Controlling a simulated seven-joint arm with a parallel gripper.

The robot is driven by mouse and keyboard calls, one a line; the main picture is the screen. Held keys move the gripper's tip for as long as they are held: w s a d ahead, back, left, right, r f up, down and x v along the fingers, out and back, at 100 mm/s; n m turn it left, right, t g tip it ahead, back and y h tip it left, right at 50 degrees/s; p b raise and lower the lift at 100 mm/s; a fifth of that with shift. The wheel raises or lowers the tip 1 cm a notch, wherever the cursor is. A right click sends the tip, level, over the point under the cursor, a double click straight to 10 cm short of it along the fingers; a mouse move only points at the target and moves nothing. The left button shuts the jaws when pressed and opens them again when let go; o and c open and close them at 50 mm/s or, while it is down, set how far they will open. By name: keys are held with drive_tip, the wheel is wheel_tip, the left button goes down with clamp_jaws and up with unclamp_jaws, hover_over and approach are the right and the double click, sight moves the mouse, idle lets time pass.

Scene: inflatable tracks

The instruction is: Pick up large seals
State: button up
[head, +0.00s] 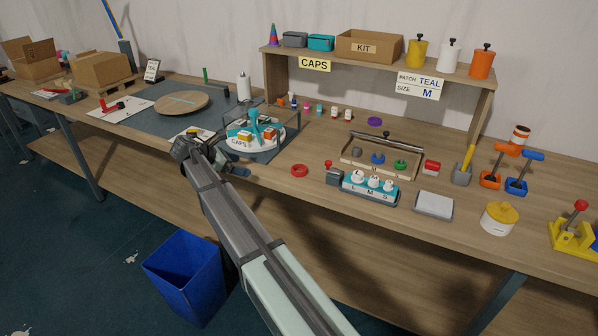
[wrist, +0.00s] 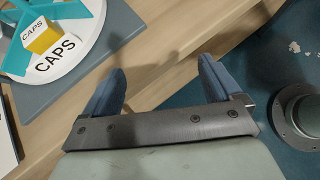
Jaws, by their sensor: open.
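I cannot tell for sure which items are the large seals. Loose ring shapes lie on the bench in the head view: a red ring (head: 299,170) near the front edge and a purple ring (head: 375,121) farther back. My gripper (head: 232,168) is at the bench's front edge, left of the red ring, just in front of a round turntable (head: 262,148) labelled CAPS. In the wrist view my gripper (wrist: 160,80) has its two blue fingers apart, with nothing between them. The turntable's white rim (wrist: 88,50) and a yellow-and-white box (wrist: 42,36) show at upper left there.
Right of the red ring stand a teal L/M/S block (head: 370,188), a wooden rack (head: 380,160) with coloured pieces, and a grey pad (head: 433,205). A shelf (head: 380,55) spans the back. A blue bin (head: 183,270) stands on the floor.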

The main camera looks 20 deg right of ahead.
drive_tip(key=w+d+r, duration=0.1)
drive_tip(key=d+r, duration=0.3)
drive_tip(key=r, duration=0.4)
drive_tip(key=w+d+r+g, duration=0.1)
drive_tip(key=d+r, duration=0.2)
drive_tip(key=r, duration=0.5)
drive_tip(key=w+d+r, duration=0.1)
drive_tip(key=d+r, duration=0.3)
drive_tip(key=r, duration=0.4)
drive_tip(key=m+g+y, duration=0.2)
drive_tip(key=m+y, duration=0.1)
drive_tip(key=y, duration=0.7)
hover_over(299, 165)
drive_tip(key=s+a, duration=0.1)
drive_tip(key=s, duration=0.1)
wheel_tip(299, 165, down, 13)
drive_tip(key=f, duration=0.8)
drive_tip(key=shift+w+f, duration=0.2)
drive_tip(key=shift+f, duration=0.1)
drive_tip(key=shift+s+d+f, duration=0.1)
drive_tip(key=shift+s+f, duration=0.05)
drive_tip(key=shift+f, duration=1.2)
drive_tip(key=shift+s+d+f, duration=0.1)
drive_tip(key=shift+f, duration=1.2)
drive_tip(key=shift+c, duration=0.2)
drive_tip(key=c, duration=1.1)
